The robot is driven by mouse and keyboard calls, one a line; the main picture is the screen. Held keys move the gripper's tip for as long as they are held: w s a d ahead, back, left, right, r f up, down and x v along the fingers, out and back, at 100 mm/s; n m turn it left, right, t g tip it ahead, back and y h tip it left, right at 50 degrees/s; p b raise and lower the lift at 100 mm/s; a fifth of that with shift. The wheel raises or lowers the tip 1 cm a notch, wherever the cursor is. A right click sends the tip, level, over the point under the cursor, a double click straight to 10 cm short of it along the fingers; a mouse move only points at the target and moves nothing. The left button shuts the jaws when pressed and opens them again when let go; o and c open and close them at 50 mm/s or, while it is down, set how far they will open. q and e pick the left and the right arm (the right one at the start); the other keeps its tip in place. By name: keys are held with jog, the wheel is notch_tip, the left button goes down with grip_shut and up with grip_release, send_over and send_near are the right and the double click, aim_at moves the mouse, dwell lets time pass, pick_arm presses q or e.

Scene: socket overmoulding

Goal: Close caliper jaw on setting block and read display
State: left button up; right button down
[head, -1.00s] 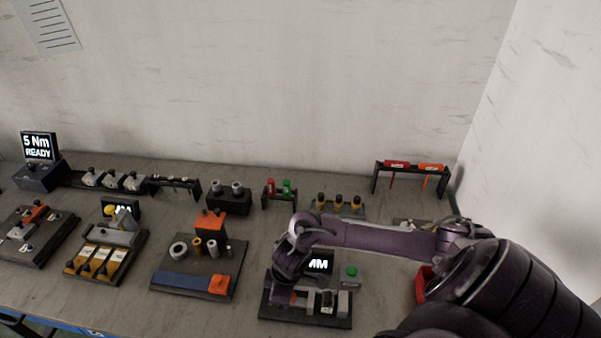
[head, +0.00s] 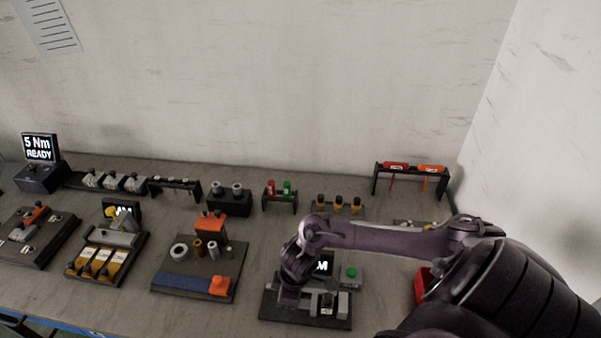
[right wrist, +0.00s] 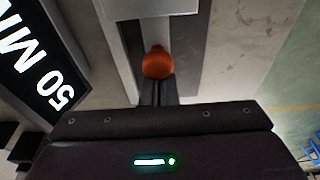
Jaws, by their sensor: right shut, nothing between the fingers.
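The caliper fixture is a dark base plate (head: 300,319) with grey metal jaw parts (head: 343,303) at front centre-right. Its display (head: 323,264) stands behind, partly hidden by my right arm. My right gripper (head: 287,302) is low over the left part of the fixture. In the right wrist view its shut, empty fingertips (right wrist: 157,82) are right at an orange knob (right wrist: 158,63) on the grey slide; contact cannot be told for certain. My left gripper is not in view.
A green button (head: 351,272) sits on a grey box right of the display. A red bin (head: 423,286) is partly hidden behind my right arm. A board with rings and pins (head: 205,290) lies to the left. A rack with red and orange drivers (head: 410,167) stands behind.

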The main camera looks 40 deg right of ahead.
jog(key=shift+s+d+p, duration=0.45)
jog(key=shift+s+d, duration=0.35)
jog(key=shift+s, duration=0.15)
jog(key=shift+s+d+f, duration=0.1)
dwell(0.9)
jog(key=shift+w+a, duration=0.3)
jog(key=shift+w, duration=0.1)
jog(key=shift+p, duration=0.3)
jog(key=shift+r, duration=0.3)
notch_tip(320, 180, up, 5)
jog(key=p, duration=0.5)
jog(key=shift+w+a+r+p, duration=0.1)
jog(key=shift+a+p, duration=0.05)
jog(key=shift+p, duration=0.25)
jog(key=shift+r, duration=1.2)
